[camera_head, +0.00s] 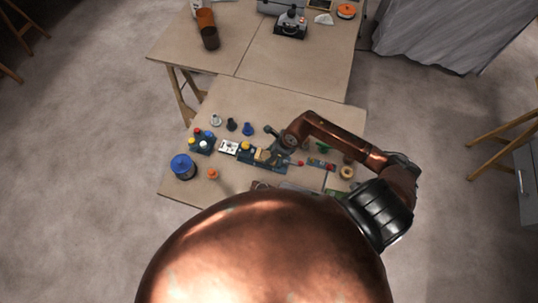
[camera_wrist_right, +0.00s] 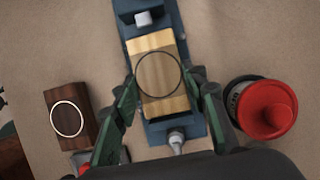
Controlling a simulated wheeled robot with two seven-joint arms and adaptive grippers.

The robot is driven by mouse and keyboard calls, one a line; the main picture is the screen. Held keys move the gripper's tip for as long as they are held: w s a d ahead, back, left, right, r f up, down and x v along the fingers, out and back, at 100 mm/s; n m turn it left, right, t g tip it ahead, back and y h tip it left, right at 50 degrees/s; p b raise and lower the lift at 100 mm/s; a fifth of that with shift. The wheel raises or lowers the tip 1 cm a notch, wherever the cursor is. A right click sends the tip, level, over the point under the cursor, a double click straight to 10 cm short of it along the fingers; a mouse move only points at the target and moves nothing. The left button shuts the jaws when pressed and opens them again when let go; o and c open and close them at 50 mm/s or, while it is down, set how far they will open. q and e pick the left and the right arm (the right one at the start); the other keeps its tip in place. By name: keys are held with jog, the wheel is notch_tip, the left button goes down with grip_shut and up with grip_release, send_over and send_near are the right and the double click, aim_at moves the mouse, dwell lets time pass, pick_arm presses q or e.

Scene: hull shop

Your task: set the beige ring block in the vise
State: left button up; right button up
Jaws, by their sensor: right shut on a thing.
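The beige ring block (camera_wrist_right: 160,98), light wood with a dark ring outline, is between the fingers of my right gripper (camera_wrist_right: 161,78) in the right wrist view. The fingers are shut on its two long sides. The blue-grey vise (camera_wrist_right: 142,10) lies directly under the block, showing beyond both of its ends. I cannot tell whether the block rests on the vise bed or hangs just above it. In the head view my right gripper (camera_head: 274,146) is over the vise (camera_head: 247,156), partly covering it. My left gripper is not in view.
A dark brown block with a white ring (camera_wrist_right: 82,118) lies left of the vise in the wrist view. A red-topped round part (camera_wrist_right: 266,108) stands close on the right. In the head view a blue spool (camera_head: 182,166) and several small parts crowd the table (camera_head: 330,111).

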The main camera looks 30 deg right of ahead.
aim_at(269, 156)
jog(key=shift+f, duration=0.35)
jog(key=o, duration=0.9)
jog(key=shift+p+v, duration=1.45)
jog(key=shift+v, duration=1)
jog(key=shift+p+v, duration=2.05)
jog(key=shift+v, duration=1.05)
